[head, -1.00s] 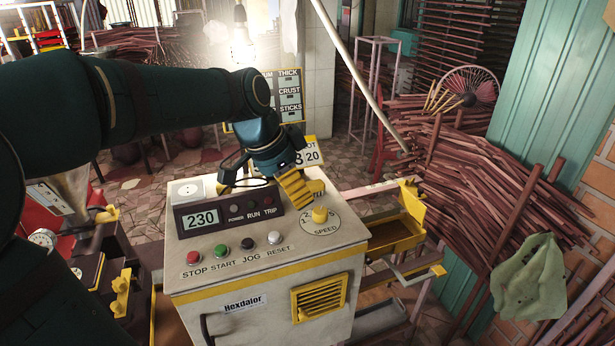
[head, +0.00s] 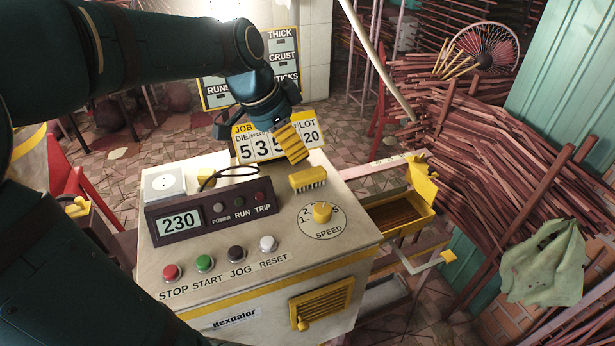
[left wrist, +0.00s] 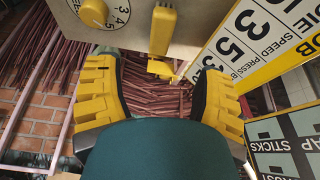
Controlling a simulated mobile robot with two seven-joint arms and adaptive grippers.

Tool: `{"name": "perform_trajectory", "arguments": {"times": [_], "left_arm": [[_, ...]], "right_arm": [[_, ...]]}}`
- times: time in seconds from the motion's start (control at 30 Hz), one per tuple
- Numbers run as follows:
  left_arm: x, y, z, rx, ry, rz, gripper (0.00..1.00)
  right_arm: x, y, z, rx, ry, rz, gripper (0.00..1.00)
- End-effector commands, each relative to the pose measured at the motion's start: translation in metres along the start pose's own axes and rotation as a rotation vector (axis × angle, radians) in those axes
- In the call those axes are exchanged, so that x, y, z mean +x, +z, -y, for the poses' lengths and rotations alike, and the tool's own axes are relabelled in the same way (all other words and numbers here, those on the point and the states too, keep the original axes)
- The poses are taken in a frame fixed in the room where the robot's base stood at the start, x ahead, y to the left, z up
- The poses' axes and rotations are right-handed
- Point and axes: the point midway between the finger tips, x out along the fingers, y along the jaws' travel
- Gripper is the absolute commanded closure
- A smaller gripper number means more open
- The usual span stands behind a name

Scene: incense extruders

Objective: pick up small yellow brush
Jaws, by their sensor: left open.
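The small yellow brush (head: 308,178) lies on the machine's top panel, behind the speed knob, with dark bristles along its lower side. It also shows at the top of the left wrist view (left wrist: 163,30). My left gripper (head: 268,136) is above and behind the brush in the head view, apart from it. Its yellow ribbed fingers are spread with nothing between them, as the left wrist view (left wrist: 158,97) shows. My right gripper is not in view.
A yellow tray (head: 400,212) is to the right.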

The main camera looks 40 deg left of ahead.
Motion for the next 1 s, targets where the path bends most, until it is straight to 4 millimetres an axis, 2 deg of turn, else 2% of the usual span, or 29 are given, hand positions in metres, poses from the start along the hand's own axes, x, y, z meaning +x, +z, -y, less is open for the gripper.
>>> {"name": "perform_trajectory", "arguments": {"times": [0.03,0.1,0.23,0.47,0.8,1.0], "left_arm": [[0.013,0.001,0.0,-0.001,0.003,0.003,0.31],[0.027,0.002,0.0,-0.001,0.004,0.003,0.31],[0.047,0.001,0.0,-0.001,0.003,0.003,0.31],[0.062,0.001,0.0,-0.001,0.001,0.001,0.31],[0.106,0.002,0.001,-0.002,0.002,0.002,0.31],[0.111,0.001,0.001,0.0,0.0,0.0,0.31]], "right_arm": [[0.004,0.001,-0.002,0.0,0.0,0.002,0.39],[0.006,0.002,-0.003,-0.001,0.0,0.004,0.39],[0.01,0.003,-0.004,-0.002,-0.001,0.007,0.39],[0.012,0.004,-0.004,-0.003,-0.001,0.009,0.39],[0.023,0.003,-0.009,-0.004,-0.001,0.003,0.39],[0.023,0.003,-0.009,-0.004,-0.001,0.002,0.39]]}}
